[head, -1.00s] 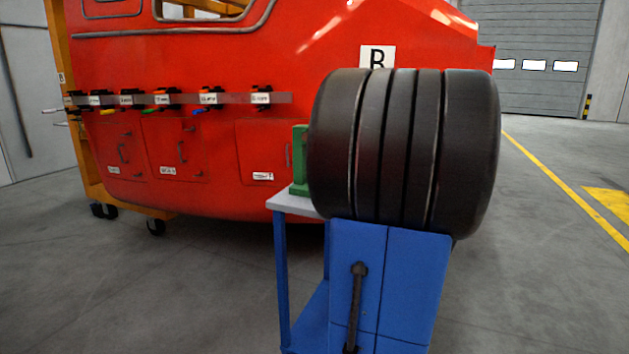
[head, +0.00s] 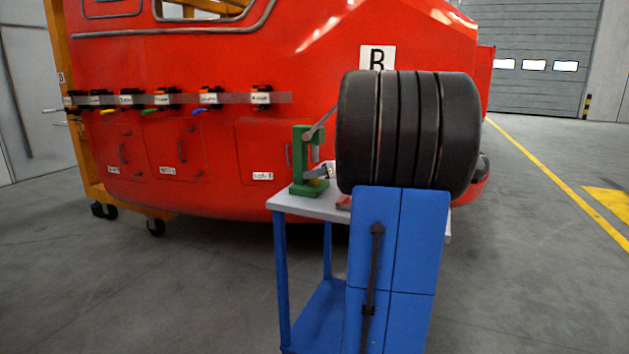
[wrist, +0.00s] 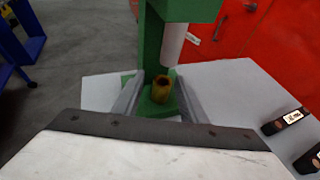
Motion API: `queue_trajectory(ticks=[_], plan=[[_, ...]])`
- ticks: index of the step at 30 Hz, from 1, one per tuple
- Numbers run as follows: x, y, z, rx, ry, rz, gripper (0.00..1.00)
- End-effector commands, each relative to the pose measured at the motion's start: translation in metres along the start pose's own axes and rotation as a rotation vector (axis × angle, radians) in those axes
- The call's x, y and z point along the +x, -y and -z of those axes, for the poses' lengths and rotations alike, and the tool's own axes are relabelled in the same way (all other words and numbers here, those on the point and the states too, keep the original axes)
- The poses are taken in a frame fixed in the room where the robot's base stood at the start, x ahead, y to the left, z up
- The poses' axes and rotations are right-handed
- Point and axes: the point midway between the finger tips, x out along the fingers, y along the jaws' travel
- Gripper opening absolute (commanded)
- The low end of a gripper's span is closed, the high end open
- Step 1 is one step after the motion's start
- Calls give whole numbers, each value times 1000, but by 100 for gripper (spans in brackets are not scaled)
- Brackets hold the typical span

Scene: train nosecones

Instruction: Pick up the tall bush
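A brass-yellow hollow bush (wrist: 160,89) stands upright on the base of a green press (wrist: 152,45), below the press's pale ram (wrist: 173,44). It is the only bush I can make out. In the wrist view, the two grey fingers of my gripper (wrist: 160,82) lie on either side of the bush, with a visible gap each side. The gripper is open and holds nothing. In the head view the green press (head: 302,160) stands on the cart's left end, and a small yellowish spot at its base is too small to identify. My arm hides most of the cart top there.
The blue cart (head: 280,262) has a light grey top (head: 300,205). Labelled black pieces (wrist: 286,121) lie on the top's right side in the wrist view. The red nosecone (head: 230,60), with several labelled clamps on a bar (head: 232,98), stands close behind. Floor on the left is clear.

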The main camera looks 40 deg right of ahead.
Motion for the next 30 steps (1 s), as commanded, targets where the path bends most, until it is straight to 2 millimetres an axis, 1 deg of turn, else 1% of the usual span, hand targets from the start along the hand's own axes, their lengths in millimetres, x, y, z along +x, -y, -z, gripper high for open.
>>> queue_trajectory(ticks=[4, 5, 6, 8, 9, 12, 19, 22, 24, 26, 30], plan=[[0, 0, 0, 0, 0, 1, 38], [0, 0, 0, 0, 0, 1, 36], [0, 0, 0, 0, 0, 1, 26], [-1, 0, 0, 0, 0, 1, 12], [-1, 0, 0, 0, 0, 1, 3], [-1, 0, 0, 0, 0, 1, 0], [-2, 0, -2, 0, 1, 1, 0], [-4, 0, -8, -2, 2, 1, 0], [-7, 0, -16, -3, 2, 0, 0], [-17, 1, -11, 0, 1, 3, 0], [-44, 1, 0, 1, 2, 5, 0]])
